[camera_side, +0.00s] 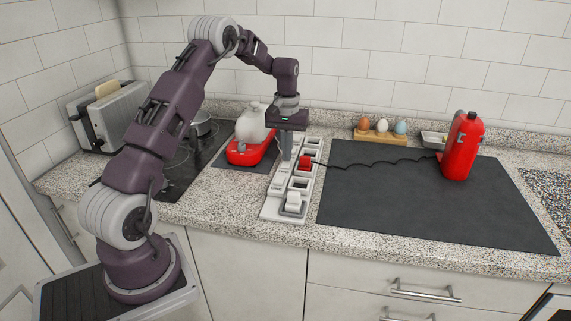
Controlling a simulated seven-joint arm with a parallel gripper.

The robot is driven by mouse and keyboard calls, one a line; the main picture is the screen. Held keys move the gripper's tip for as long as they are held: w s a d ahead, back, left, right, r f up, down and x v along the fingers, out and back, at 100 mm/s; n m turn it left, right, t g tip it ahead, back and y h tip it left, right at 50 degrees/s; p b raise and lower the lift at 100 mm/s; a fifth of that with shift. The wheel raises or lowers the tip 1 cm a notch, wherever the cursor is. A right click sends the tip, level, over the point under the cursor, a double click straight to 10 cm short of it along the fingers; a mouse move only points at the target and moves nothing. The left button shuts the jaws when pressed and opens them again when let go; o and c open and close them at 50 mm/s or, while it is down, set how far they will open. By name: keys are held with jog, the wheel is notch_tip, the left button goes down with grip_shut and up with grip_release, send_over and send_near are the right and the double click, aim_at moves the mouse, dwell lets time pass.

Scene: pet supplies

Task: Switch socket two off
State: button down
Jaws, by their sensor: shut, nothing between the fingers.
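A white power strip (270,208) lies lengthwise on the counter, with several sockets in a row and small switches along its left side. A red plug (305,162) sits in one socket, with a black cord running right. A white plug (294,200) sits in the socket nearest the front edge. My gripper (286,157) is shut and empty, pointing down over the left side of the strip, left of the red plug. I cannot tell whether its tips touch the strip. Switch positions and socket numbers are too small to read; the gripper hides part of the strip.
A red appliance with a pale top (250,152) stands close left of the strip. A red appliance (461,150) stands on the dark mat (420,215) at right. An egg holder (380,136) stands behind the mat. A toaster (110,118) and hob are at left. The mat's front is clear.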

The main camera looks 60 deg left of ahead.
jog(key=shift+f, duration=0.45)
jog(key=shift+r, duration=3.55)
